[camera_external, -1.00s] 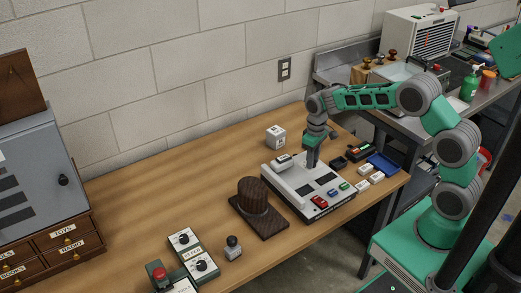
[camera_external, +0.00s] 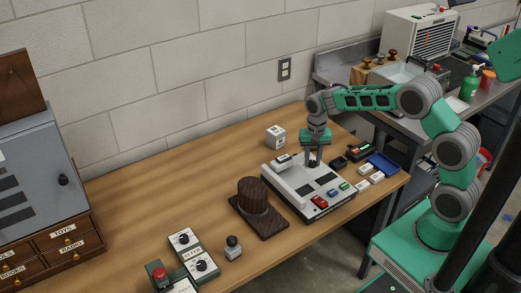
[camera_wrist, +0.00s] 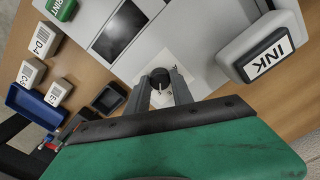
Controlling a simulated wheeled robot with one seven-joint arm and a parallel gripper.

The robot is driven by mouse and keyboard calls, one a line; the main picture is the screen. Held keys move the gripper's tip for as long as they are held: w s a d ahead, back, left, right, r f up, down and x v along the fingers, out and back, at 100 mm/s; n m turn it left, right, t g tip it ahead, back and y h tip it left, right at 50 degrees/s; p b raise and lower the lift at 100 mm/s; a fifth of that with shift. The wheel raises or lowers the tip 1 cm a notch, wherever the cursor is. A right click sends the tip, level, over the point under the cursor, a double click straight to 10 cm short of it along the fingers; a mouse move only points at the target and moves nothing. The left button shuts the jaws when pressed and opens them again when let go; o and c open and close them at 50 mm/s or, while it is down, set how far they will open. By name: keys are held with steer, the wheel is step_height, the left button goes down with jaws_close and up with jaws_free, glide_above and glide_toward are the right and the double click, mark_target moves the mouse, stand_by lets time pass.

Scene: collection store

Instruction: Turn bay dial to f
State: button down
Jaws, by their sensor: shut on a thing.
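The white console (camera_external: 284,190) stands on the wooden table and carries coloured buttons and dark panels. My gripper (camera_external: 313,163) points down over its back right part. In the wrist view, my gripper (camera_wrist: 161,80) is shut on a small black round dial knob (camera_wrist: 160,75), one finger on each side. A pale plate (camera_wrist: 178,66) lies around the knob. A short white mark shows by the knob, but I cannot read any letters or tell the setting. In the external view the fingers mostly hide the knob.
The INK pad (camera_wrist: 264,52) sits beside the dial. White labelled blocks (camera_wrist: 31,72), a blue tray (camera_wrist: 36,104) and a dark open box (camera_wrist: 108,98) lie on the other side. A dark round block on a board (camera_external: 253,200) stands left of the console. The table's back left is clear.

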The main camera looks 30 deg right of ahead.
mark_target(312, 162)
steer(key=shift+m, duration=0.6)
steer(key=c, duration=1.1)
jaws_free()
steer(key=shift+r, duration=0.1)
step_height(312, 162, up, 8)
steer(key=shift+f+b, duration=0.15)
steer(key=shift+b, duration=0.15)
